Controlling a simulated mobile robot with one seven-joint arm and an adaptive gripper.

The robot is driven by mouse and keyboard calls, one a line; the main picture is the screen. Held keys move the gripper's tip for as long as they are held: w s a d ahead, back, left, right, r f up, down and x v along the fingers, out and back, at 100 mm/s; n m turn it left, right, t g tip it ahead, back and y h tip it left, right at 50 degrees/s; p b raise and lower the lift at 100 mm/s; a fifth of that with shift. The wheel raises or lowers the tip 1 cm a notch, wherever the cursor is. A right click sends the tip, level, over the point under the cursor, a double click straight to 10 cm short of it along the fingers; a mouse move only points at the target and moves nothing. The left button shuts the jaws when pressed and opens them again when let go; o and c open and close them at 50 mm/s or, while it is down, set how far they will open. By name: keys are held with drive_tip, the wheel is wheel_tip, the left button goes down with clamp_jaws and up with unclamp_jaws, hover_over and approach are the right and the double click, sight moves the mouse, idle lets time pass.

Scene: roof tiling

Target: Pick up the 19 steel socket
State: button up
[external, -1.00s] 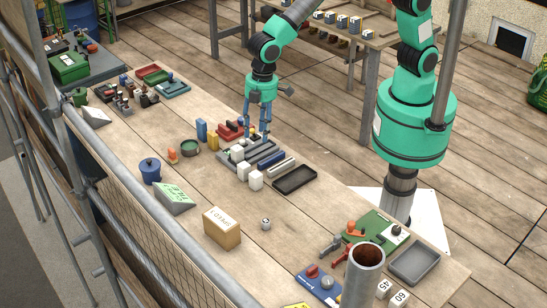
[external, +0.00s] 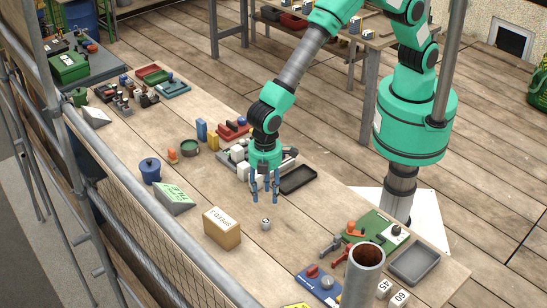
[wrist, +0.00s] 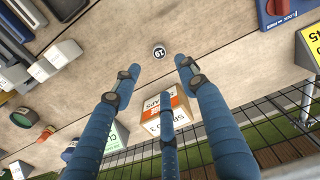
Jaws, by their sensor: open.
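The 19 steel socket (external: 265,224) is a small grey cylinder standing alone on the wooden bench. In the wrist view the socket (wrist: 159,52) shows its top end marked 19, just beyond the fingertips. My gripper (external: 265,197) is above the bench, a little behind the socket in the external view, with its blue fingers pointing down. In the wrist view my gripper (wrist: 158,82) has its fingers spread apart with nothing between them. The fingers do not touch the socket.
A cardboard box (external: 222,230) stands left of the socket. A black tray (external: 298,180) and a grey rack with white blocks (external: 237,153) lie behind. A green sign wedge (external: 174,199) and blue pot (external: 150,171) are further left. Bench around the socket is clear.

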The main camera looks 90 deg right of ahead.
sight(266, 221)
drive_tip(key=shift+f, duration=4.3)
drive_tip(key=shift+f, duration=0.1)
drive_tip(key=shift+d+f, duration=0.1)
drive_tip(key=shift+f, duration=2.4)
clamp_jaws()
